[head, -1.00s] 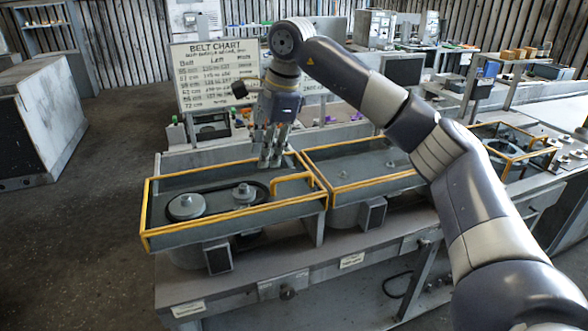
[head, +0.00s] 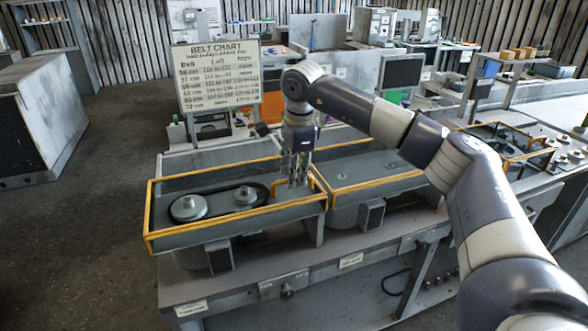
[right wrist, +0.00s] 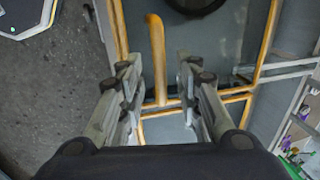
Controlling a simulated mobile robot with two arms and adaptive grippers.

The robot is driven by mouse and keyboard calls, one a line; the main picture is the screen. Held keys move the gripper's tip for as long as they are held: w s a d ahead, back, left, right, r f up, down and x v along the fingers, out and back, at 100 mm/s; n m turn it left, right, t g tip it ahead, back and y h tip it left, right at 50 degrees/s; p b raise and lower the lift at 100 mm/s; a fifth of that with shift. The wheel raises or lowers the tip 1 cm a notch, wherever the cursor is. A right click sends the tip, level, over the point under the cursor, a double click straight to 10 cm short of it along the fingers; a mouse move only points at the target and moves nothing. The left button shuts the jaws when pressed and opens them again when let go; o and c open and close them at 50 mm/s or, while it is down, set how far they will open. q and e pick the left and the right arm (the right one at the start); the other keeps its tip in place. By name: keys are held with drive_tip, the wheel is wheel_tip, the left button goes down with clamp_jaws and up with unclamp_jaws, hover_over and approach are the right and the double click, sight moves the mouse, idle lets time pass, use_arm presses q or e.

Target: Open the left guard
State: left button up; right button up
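The left guard (head: 236,222) is a yellow-framed cover, down over the left station. Two grey pulleys (head: 188,207) with a dark belt show inside its frame. Its yellow handle (right wrist: 156,50) is near the right end and is partly hidden by my right gripper in the head view. My right gripper (head: 297,183) points down at that handle. In the right wrist view its fingers (right wrist: 158,68) are apart, with the handle bar between them and a gap on both sides. My left gripper is not in view.
A second yellow-framed guard (head: 378,192) adjoins on the right, with bare pegs inside and no belt seen. A belt chart board (head: 218,76) stands behind the left station. Another yellow-framed station (head: 505,142) is at far right. Open floor (head: 80,240) lies at left.

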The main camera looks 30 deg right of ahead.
drive_tip(key=shift+f, duration=0.2)
clamp_jaws()
drive_tip(key=shift+w+r, duration=0.1)
